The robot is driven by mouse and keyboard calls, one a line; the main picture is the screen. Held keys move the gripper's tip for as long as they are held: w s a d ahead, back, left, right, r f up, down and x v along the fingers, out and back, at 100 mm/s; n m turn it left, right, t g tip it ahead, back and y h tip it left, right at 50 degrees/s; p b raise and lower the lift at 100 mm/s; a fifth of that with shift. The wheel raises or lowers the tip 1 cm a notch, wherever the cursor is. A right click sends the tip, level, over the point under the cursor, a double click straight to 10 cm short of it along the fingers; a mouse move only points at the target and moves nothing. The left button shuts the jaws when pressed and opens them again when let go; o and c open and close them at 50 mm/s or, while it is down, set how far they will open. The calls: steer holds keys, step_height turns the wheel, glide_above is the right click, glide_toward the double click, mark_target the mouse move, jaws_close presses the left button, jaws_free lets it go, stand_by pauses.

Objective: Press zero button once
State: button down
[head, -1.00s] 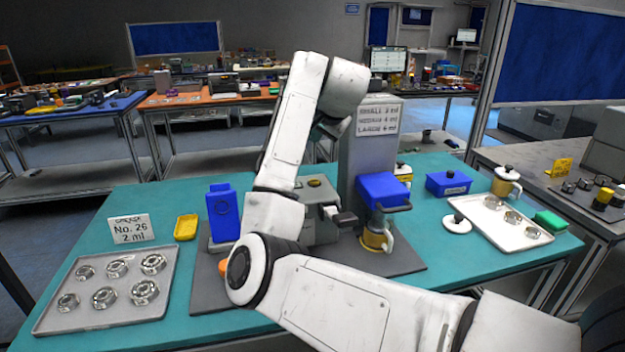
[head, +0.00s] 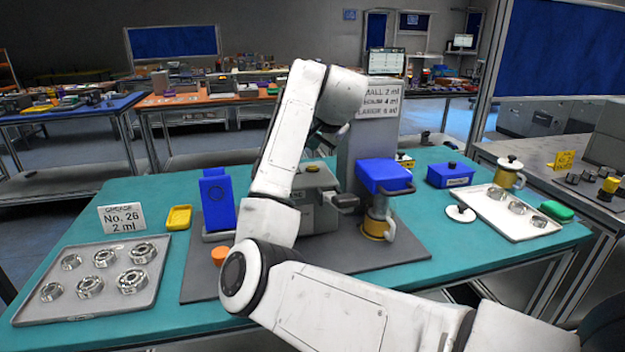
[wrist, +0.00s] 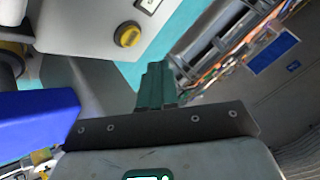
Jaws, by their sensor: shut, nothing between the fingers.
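I cannot make out a button marked zero. A grey machine (head: 318,212) stands on the dark mat, partly behind my arm, with a yellow knob (head: 313,168) on top. In the wrist view a light grey housing (wrist: 75,22) carries a yellow round knob (wrist: 127,35) and a small label or display (wrist: 149,4), cut by the top edge. My gripper (wrist: 155,82) shows its dark green fingers together and empty, apart from the knob, which is above and left of them in that view. In the head view my gripper is mostly hidden by my wrist.
A blue block-topped dispenser (head: 385,176) stands right of the machine, over a yellow-based cup (head: 376,226). A blue upright container (head: 217,203) and an orange cap (head: 219,256) are left of it. Trays of metal rings (head: 27,313) (head: 535,229) lie at both sides.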

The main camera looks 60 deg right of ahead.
mark_target(315, 168)
steer(key=shift+f, duration=1.3)
steer(key=shift+f, duration=0.2)
stand_by(0.9)
steer(key=shift+f, duration=0.2)
steer(key=shift+f, duration=0.5)
stand_by(0.9)
steer(key=shift+r, duration=0.15)
steer(key=shift+r+p, duration=0.75)
steer(key=shift+p, duration=0.15)
steer(key=shift+r, duration=0.1)
step_height(315, 168, up, 5)
steer(key=p, duration=0.4)
steer(key=shift+p, duration=0.4)
